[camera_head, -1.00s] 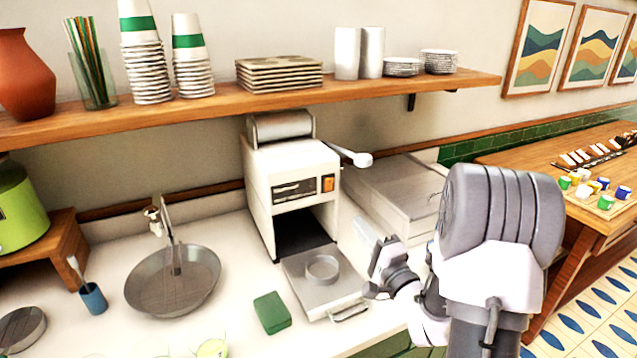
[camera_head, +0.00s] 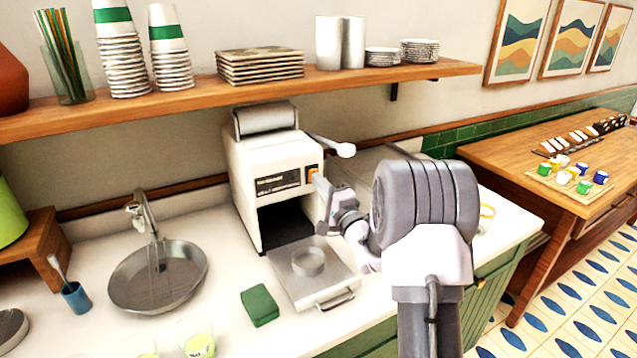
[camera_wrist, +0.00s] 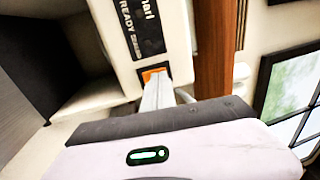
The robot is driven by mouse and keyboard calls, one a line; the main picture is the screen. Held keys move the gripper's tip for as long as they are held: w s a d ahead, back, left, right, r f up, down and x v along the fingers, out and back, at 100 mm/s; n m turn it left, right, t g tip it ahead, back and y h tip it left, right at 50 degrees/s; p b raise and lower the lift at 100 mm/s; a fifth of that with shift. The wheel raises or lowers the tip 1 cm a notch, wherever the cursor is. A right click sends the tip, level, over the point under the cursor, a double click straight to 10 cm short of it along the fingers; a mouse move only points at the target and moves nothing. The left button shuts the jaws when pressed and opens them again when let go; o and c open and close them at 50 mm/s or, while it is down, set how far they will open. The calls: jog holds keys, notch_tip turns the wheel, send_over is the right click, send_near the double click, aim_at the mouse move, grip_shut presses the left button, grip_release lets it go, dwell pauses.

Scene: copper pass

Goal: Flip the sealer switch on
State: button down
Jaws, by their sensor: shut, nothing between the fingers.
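The white sealer (camera_head: 238,178) stands on the counter with a dark label panel and a lever with a white knob. Its orange switch (camera_head: 313,170) is on the upper right of the front face. My gripper (camera_head: 317,178) is shut and empty, its tips right at the switch. In the wrist view the shut fingers (camera_wrist: 155,84) cover the lower part of the orange switch (camera_wrist: 152,73). I cannot tell whether they touch it or which way the switch is set.
The sealer's tray (camera_head: 305,290) with a ring is pulled out below my gripper. A green sponge (camera_head: 260,305) and a round metal sink (camera_head: 158,280) are to the left. A wooden shelf (camera_head: 300,88) with cups and plates runs above. The sealer's lever (camera_head: 335,147) sticks out just above my gripper.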

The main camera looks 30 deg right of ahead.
jog(key=shift+w, duration=0.3)
jog(key=shift+r, duration=0.1)
